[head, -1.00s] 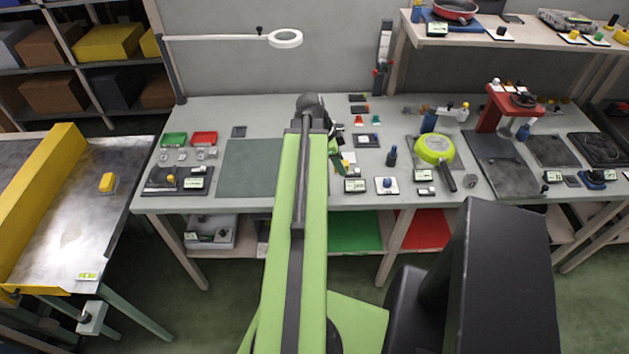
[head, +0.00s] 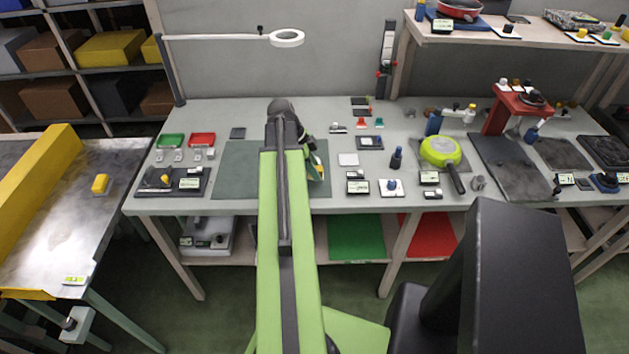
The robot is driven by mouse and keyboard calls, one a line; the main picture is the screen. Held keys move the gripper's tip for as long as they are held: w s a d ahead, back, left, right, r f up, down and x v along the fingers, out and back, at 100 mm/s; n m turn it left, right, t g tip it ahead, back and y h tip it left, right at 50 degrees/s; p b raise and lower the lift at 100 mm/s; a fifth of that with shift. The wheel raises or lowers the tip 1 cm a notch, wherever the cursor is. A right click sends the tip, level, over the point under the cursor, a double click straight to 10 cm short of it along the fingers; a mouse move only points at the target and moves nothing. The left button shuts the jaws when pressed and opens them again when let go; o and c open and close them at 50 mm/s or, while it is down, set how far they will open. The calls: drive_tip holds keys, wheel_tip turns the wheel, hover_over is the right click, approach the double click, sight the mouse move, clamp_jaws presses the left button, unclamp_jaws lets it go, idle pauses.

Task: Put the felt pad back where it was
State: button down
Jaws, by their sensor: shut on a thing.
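My gripper (head: 317,170) is at the end of my green arm, over the right edge of the dark green mat (head: 235,168) on the workbench. It is shut on a small yellowish thing (head: 320,174), seen only in part between the jaws. This may be the felt pad, but it is too small to tell. My arm hides part of the mat.
Right of the white square stand a dark blue bottle-like item (head: 397,158) and a green pan (head: 441,152). Small labelled blocks (head: 357,184) line the front edge. Red and green trays (head: 202,140) stand at the left. Much of the mat is clear.

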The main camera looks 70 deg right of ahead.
wheel_tip(320, 180, down, 4)
drive_tip(key=b, duration=0.3)
drive_tip(key=shift+f+b, duration=0.15)
drive_tip(key=shift+b, duration=0.25)
drive_tip(key=shift+r, duration=0.3)
drive_tip(key=shift+f, duration=0.25)
drive_tip(key=c, duration=1.1)
unclamp_jaws()
drive_tip(key=shift+r, duration=0.1)
drive_tip(key=shift+o, duration=0.2)
drive_tip(key=p+v, duration=1.1)
drive_tip(key=v, duration=0.1)
drive_tip(key=shift+r+p, duration=0.15)
drive_tip(key=shift+p, duration=0.2)
